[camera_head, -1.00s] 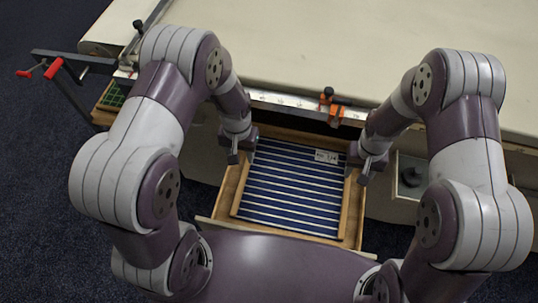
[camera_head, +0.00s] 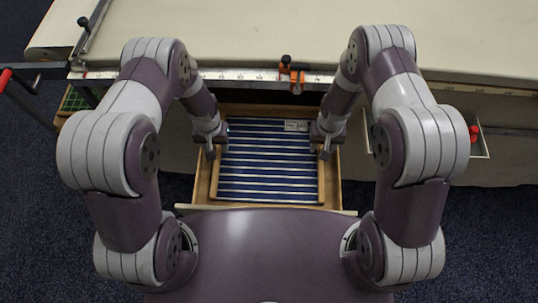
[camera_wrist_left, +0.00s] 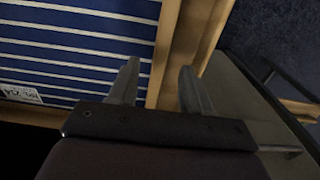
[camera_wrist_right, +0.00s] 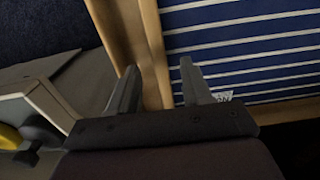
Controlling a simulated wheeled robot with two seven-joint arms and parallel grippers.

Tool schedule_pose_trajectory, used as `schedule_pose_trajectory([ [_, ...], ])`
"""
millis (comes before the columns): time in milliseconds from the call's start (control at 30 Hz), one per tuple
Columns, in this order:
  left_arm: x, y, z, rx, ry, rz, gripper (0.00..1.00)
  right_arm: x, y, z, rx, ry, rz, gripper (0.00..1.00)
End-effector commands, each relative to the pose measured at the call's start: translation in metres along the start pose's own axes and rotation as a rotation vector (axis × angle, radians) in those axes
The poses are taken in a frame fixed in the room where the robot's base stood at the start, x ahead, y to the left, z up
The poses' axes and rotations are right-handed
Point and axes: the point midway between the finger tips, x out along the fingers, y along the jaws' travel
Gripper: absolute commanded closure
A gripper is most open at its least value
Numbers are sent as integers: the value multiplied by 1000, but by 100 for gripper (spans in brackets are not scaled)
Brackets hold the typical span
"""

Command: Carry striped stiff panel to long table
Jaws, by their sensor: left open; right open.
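The striped stiff panel (camera_head: 268,165) is blue with white stripes and a small white label, and lies in a wooden drawer or tray (camera_head: 334,190) in front of the table. It also shows in the left wrist view (camera_wrist_left: 70,45) and the right wrist view (camera_wrist_right: 250,45). The long table (camera_head: 260,35) has a pale cloth top. My left gripper (camera_head: 212,152) is open at the panel's left edge, its fingers (camera_wrist_left: 160,88) either side of a wooden strip. My right gripper (camera_head: 322,152) is open at the right edge, its fingers (camera_wrist_right: 158,88) also about a wooden strip. Whether they touch it is unclear.
A metal ruler strip (camera_head: 240,75) runs along the table's front edge, with an orange and black clamp (camera_head: 297,76) on it. A red-handled clamp (camera_head: 6,78) sticks out at the left. A small open tray (camera_head: 478,145) is at the right. The tabletop behind is largely clear.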

Motion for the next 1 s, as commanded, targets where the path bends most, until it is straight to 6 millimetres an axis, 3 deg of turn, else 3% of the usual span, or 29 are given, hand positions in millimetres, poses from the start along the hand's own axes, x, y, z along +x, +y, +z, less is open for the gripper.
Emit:
schedule_pose_trajectory([
  [200,26,0,0,0,-1,0,51,26,0,0,0,0,0,51],
  [567,32,0,0,0,1,0,51,32,0,0,0,0,0,51],
  [600,32,0,0,0,1,0,54,32,0,0,0,0,0,54],
  [733,32,0,0,0,1,0,97,32,0,0,0,0,0,97],
  [1000,32,0,0,0,1,0,100,32,0,0,0,1,0,100],
])
